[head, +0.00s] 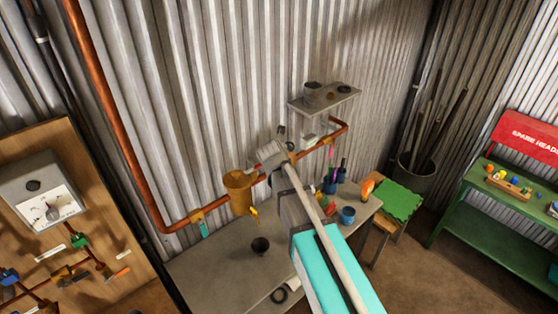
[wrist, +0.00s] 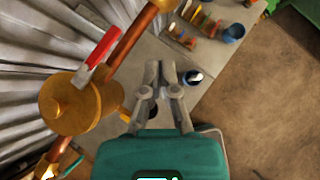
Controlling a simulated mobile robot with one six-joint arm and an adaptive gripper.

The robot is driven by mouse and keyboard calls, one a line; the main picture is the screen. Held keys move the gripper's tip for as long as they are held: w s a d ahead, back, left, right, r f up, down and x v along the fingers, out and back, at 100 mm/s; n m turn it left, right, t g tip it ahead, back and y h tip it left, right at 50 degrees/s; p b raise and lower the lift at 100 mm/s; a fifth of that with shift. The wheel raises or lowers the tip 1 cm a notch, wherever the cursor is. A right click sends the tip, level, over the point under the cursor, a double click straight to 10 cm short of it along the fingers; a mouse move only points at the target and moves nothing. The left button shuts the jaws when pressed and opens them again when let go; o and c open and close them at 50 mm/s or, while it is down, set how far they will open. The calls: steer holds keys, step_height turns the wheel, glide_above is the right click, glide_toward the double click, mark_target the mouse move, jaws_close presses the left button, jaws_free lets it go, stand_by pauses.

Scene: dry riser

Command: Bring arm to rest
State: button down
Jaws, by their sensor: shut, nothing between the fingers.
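My gripper (wrist: 160,70) points down over the grey bench in the wrist view, its two grey fingers drawn close together with nothing between them. In the head view my arm reaches out over the bench (head: 215,278), and my gripper (head: 268,157) shows near the copper pipe, partly hidden by my own wrist. A brass valve body (head: 238,190) sits on the pipe to the left of my gripper. In the wrist view the same brass body (wrist: 70,105) is at left, with a red-handled lever (wrist: 97,60) beside it.
A small wall shelf (head: 325,98) is above the pipe. A dark cup (head: 261,246), a blue cup (head: 347,215) and several small items stand on the bench. A gauge panel (head: 42,190) is at left; a green table (head: 500,215) is at right.

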stand_by(0.3)
steer(key=s+d+f+m+g+y+b, duration=0.1)
steer(key=s+d+f+m+g+b, duration=0.3)
steer(key=s+d+f+m+b, duration=0.3)
steer(key=s+d+f+m+g+b, duration=0.4)
steer(key=s+d+f+m+b, duration=0.4)
steer(key=s+f+m+b, duration=0.9)
step_height(320, 180, down, 6)
steer(key=m, duration=0.9)
steer(key=shift+s+m+g+y, duration=0.25)
steer(key=shift+m+g+y, duration=0.05)
steer(key=shift+g+y, duration=0.1)
